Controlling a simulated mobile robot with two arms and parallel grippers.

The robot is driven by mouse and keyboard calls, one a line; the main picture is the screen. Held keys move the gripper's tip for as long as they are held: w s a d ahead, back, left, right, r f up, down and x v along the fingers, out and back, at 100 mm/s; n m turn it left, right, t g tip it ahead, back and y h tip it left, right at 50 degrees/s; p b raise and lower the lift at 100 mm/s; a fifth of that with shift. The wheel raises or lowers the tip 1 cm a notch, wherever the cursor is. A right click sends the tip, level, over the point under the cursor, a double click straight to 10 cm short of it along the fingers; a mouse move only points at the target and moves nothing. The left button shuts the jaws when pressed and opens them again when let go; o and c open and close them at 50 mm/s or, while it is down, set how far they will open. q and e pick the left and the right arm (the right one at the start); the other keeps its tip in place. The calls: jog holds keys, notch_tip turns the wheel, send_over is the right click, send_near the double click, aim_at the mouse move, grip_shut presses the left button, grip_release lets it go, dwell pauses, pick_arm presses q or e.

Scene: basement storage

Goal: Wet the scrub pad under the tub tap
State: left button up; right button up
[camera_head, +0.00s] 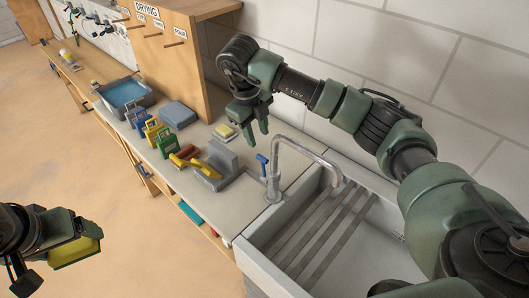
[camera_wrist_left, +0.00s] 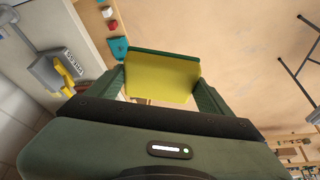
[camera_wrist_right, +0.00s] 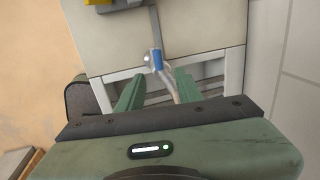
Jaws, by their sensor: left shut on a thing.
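The scrub pad (camera_head: 76,251), yellow with a green layer, is held by my left gripper (camera_head: 66,238) at the lower left, over the floor and away from the tub. In the left wrist view the pad (camera_wrist_left: 162,77) sits between the two fingers. The grey tub (camera_head: 262,268) with slats across it is at the lower right. Its metal tap (camera_head: 313,152) arches over it, with a blue lever (camera_head: 262,160) at its base. My right gripper (camera_head: 257,133) is open and empty above the counter, behind the lever. The lever (camera_wrist_right: 158,60) shows beyond its fingertips. No water stream is visible.
The counter (camera_head: 255,190) holds a grey block with a yellow-handled tool (camera_head: 205,168), several coloured brushes (camera_head: 160,138), a small yellow pad (camera_head: 224,131) and a blue basin (camera_head: 124,95). A wooden cabinet (camera_head: 160,55) stands behind. Open floor (camera_head: 100,180) lies left.

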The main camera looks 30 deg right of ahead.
aim_at(262, 157)
pick_arm(q)
notch_tip(262, 157, up, 4)
jog(key=p, duration=0.3)
jog(key=shift+f, duration=0.15)
pick_arm(e)
jog(key=f, duration=0.3)
jog(key=d+f, duration=0.1)
jog(key=f, duration=0.5)
jog(key=shift+w+d, duration=0.2)
pick_arm(q)
jog(key=shift+a, duration=0.2)
pick_arm(e)
jog(key=shift+f, duration=0.75)
pick_arm(q)
jog(key=shift+d, duration=0.1)
pick_arm(e)
jog(key=shift+w+d, duration=0.1)
grip_shut()
